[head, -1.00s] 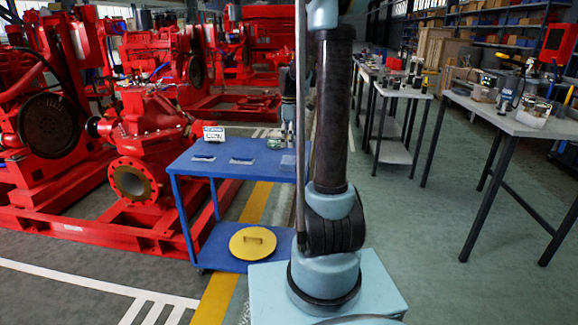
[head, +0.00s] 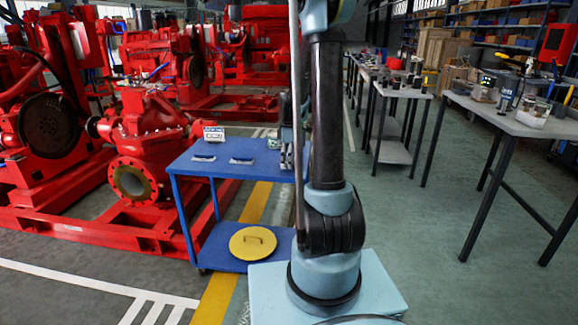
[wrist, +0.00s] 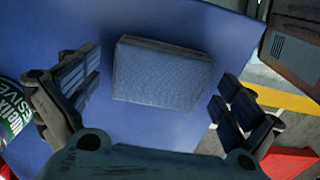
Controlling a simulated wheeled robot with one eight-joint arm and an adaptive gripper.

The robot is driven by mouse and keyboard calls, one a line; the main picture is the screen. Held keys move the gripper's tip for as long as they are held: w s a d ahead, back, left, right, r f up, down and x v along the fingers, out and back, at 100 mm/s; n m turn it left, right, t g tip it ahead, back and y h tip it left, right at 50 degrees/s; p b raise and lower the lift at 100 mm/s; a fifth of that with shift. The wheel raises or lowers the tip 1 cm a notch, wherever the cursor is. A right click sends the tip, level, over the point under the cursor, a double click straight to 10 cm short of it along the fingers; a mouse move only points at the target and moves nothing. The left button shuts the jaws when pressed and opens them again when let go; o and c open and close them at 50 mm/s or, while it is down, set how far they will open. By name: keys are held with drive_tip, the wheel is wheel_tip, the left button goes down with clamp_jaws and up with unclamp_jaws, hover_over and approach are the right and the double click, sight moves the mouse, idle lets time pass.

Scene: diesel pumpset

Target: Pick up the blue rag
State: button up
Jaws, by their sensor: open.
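The blue rag (wrist: 160,75) shows in the wrist view as a flat, folded, rectangular cloth on a blue tabletop. My gripper (wrist: 156,92) is open, one finger on the left and one on the right of the rag, with gaps on both sides. I cannot tell how far above the tabletop the fingers are. In the head view my gripper (head: 288,150) is over the right end of the blue cart (head: 185,166), partly behind my arm. The rag beneath it is hidden there.
A can with a green and white label (wrist: 12,112) stands close to the left finger. Two flat blue-and-white pieces (head: 204,157) (head: 242,159) and a small sign (head: 213,133) are on the cart. A yellow disc (head: 252,243) lies on its lower shelf. Red pumpsets stand left.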

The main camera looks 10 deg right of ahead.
drive_tip(key=c, duration=1.1)
wheel_tip(320, 180, up, 10)
drive_tip(key=o, duration=0.4)
drive_tip(key=shift+c, duration=1.3)
